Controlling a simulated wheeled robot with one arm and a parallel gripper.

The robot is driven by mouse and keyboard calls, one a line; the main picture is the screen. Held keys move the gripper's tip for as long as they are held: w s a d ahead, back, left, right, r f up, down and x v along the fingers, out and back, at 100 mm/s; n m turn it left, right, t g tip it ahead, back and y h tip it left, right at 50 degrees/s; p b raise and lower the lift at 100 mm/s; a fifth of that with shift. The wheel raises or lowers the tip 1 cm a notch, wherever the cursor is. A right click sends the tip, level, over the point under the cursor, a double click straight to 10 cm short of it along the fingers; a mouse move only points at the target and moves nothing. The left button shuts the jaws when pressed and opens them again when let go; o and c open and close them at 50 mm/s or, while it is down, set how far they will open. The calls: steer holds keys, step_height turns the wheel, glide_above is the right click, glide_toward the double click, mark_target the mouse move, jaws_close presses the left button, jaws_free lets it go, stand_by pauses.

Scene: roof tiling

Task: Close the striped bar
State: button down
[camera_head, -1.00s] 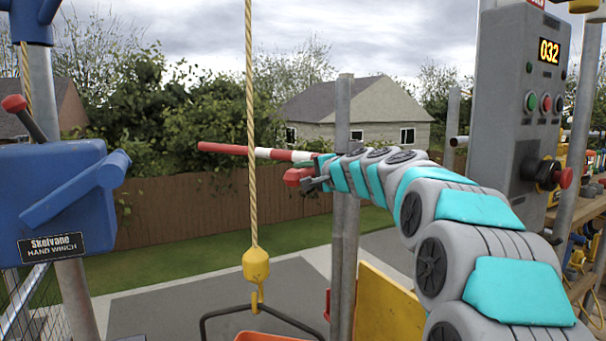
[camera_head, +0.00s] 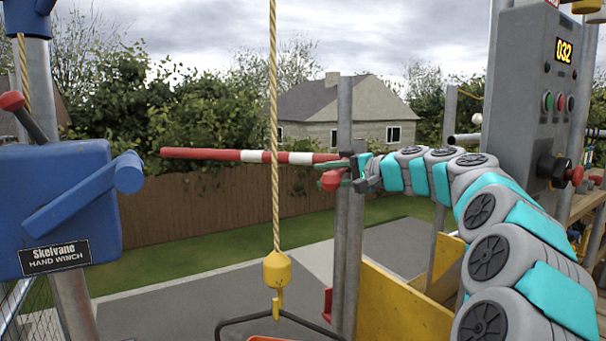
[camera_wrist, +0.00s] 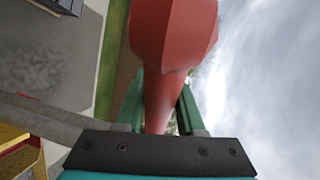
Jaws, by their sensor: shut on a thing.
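The striped bar (camera_head: 210,154) is red and white and stretches nearly level to the left, in front of the trees and fence in the head view. My gripper (camera_head: 345,171) is at the bar's right end, beside a grey post. A red knob (camera_head: 331,180) shows at the gripper's fingers. In the wrist view, my gripper's green fingers (camera_wrist: 160,108) are shut on the red bar (camera_wrist: 162,98), one on each side, with a large red knob-like end (camera_wrist: 172,32) beyond. The fingers hide part of the bar.
A rope with a yellow weight and hook (camera_head: 277,270) hangs in front of the bar. A blue hand winch (camera_head: 60,200) stands at the left. A grey control box (camera_head: 520,110) reading 032 and yellow boards (camera_head: 400,305) are at the right.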

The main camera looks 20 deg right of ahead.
steer(key=shift+s+r, duration=0.1)
steer(key=c, duration=0.5)
jaws_free()
